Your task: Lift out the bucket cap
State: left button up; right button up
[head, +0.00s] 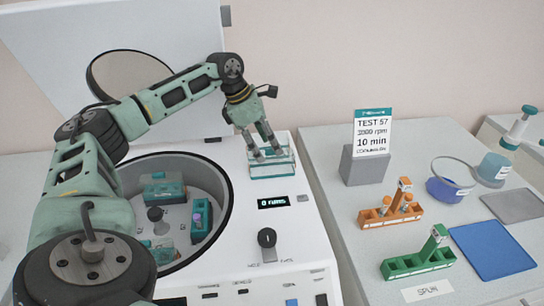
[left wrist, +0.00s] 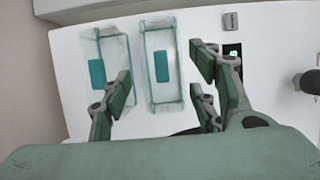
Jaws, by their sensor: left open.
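Two clear, teal-tinted bucket caps lie side by side on the white top of the centrifuge. In the head view they overlap as one clear shape (head: 286,168) below my left gripper (head: 268,153). The left wrist view shows a left cap (left wrist: 97,72) and a right cap (left wrist: 161,68), each with a teal patch. My left gripper is open and empty, with its fingers either side of the right cap in that view. I cannot tell whether they touch it. The centrifuge bowl holds several buckets, including a teal-topped one (head: 163,189). My right gripper is not in view.
The centrifuge lid (head: 110,50) stands open behind the bowl. A small display (head: 273,202) and a knob (head: 267,238) sit on its panel. The right table holds an orange rack (head: 390,217), a green rack (head: 418,263), a sign (head: 373,132) and a blue mat (head: 493,250).

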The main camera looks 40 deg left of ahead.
aim_at(269, 150)
pick_arm(q)
jog(key=p+x, duration=0.1)
jog(key=x, duration=0.3)
jog(key=shift+d+f+p, duration=0.1)
jog(key=shift+f+p, duration=0.2)
jog(key=shift+f, duration=0.05)
jog(key=shift+w+f, duration=0.1)
jog(key=shift+f, duration=0.2)
jog(key=shift+d, duration=0.1)
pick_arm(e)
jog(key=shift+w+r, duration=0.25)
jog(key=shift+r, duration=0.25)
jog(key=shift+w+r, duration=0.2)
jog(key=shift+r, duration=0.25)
pick_arm(q)
jog(key=shift+r, duration=0.1)
jog(key=shift+c, duration=0.3)
jog(key=c, duration=0.8)
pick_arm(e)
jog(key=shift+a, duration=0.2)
pick_arm(q)
jog(key=shift+c, duration=0.3)
